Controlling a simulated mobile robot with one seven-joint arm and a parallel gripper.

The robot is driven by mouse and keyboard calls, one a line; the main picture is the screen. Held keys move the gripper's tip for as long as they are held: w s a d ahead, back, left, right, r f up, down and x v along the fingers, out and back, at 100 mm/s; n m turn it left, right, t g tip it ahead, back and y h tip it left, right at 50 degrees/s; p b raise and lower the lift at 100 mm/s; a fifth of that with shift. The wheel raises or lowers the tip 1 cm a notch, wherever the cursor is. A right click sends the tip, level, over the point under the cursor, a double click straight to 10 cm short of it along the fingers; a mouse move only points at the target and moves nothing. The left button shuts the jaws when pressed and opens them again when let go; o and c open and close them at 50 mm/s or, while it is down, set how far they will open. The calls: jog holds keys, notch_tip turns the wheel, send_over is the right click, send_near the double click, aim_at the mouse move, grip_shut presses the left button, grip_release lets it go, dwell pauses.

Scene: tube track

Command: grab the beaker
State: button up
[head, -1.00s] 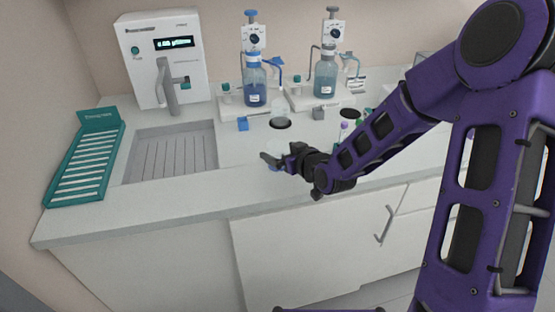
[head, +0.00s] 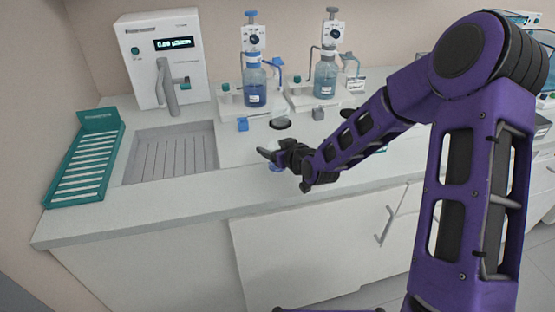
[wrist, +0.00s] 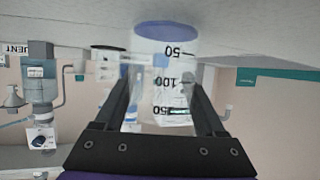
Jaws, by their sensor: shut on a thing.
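The beaker (wrist: 160,75) is clear with black volume marks and a blue layer at its bottom. It stands between my two fingers in the wrist view, which shows the scene upside down. My gripper (wrist: 163,112) is shut on it, one finger along each side. In the head view my gripper (head: 268,154) is over the front part of the counter, and the beaker's blue bottom (head: 275,168) shows just below the fingers. The rest of the beaker is mostly hidden there. I cannot tell whether it touches the counter.
Two bottle dispensers (head: 255,88) (head: 326,75) stand at the back. A dark disc (head: 280,124) and a blue block (head: 242,124) lie behind my gripper. A sink (head: 170,155), a white machine (head: 165,60) and a teal rack (head: 84,160) are at left.

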jog(key=shift+c, duration=1.1)
